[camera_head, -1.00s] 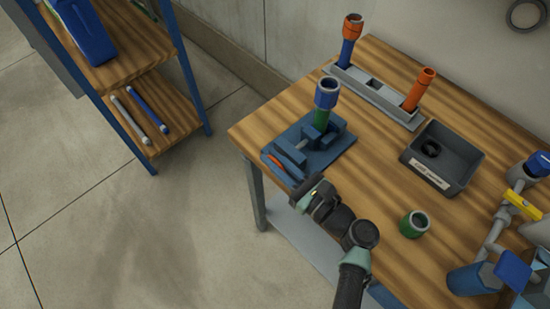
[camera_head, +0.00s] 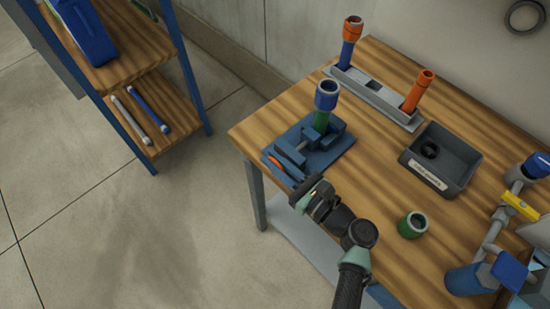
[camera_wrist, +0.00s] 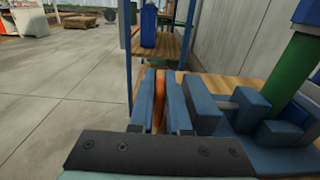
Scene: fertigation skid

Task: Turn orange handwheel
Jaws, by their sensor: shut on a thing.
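The orange handwheel (camera_head: 272,162) is at the front left end of a blue vise (camera_head: 335,152) on the table; only a thin orange part shows. In the wrist view the handwheel (camera_wrist: 158,102) stands edge-on between my two fingers. My gripper (camera_wrist: 161,105) is shut on it. In the head view my gripper (camera_head: 278,167) reaches in from the lower right, and its fingers hide much of the wheel. The vise holds an upright green pipe (camera_head: 321,119) with a blue collar (camera_head: 327,95) on top.
A grey rack (camera_head: 390,110) with two orange-topped parts is behind. A dark labelled bin (camera_head: 462,150) holds a black ring. A green ring (camera_head: 413,224) and a pipe assembly with a yellow handle (camera_head: 520,206) are at right. A shelf (camera_head: 155,110) stands left, with open floor between.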

